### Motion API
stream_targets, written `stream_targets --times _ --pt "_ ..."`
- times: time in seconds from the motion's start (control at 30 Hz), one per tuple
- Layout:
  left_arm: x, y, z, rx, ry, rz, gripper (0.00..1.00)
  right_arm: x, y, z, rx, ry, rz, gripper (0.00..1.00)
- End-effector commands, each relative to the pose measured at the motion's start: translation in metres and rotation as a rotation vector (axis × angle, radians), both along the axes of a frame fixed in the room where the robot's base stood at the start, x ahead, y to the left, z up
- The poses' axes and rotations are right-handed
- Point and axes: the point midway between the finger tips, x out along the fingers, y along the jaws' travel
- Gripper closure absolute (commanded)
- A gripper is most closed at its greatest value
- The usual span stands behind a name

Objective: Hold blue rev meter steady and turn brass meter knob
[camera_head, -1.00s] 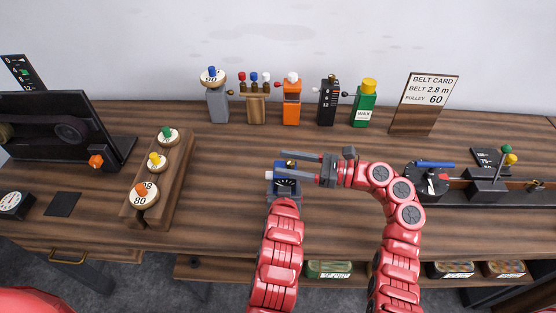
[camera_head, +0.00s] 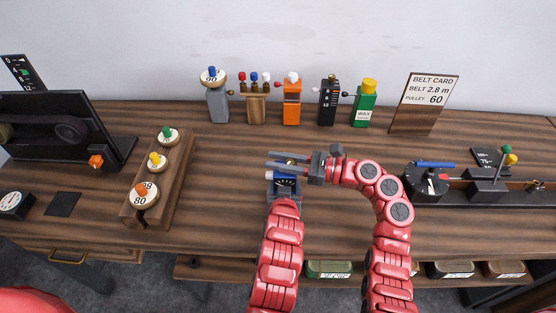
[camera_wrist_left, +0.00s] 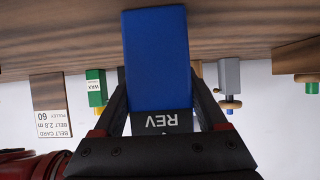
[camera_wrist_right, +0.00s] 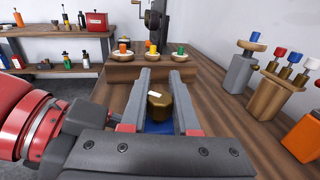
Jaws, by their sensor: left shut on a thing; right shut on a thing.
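The brass meter knob (camera_wrist_right: 160,106) sits on top of the blue body in the right wrist view. My right gripper (camera_wrist_right: 160,95) has its fingers on either side of the knob and is shut on it. In the head view the right gripper (camera_head: 280,161) reaches across from the right and hides part of the meter's top.
A wooden rack (camera_head: 172,185) with several knobbed discs stands left. A row of posts and an orange box (camera_head: 291,103) stand behind, with the belt card (camera_head: 424,105) to their right. A black device (camera_head: 427,186) is at the right. Bench around the meter is clear.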

Motion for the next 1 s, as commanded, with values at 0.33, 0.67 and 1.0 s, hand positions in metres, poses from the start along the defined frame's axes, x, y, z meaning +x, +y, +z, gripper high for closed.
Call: stream_targets --times 0.33,0.67,1.0 --pt "0.0 0.0 -0.002 0.0 0.005 0.001 1.0 0.0 0.001 -0.001 -0.002 -0.002 -0.052 1.0" --pt "0.0 0.0 -0.002 0.001 0.005 0.0 1.0 0.004 0.001 -0.002 -0.001 0.002 -0.262 1.0" --pt "0.0 -0.001 -0.002 0.001 0.004 -0.002 1.0 0.01 -0.001 -0.001 0.001 0.002 -0.459 1.0"
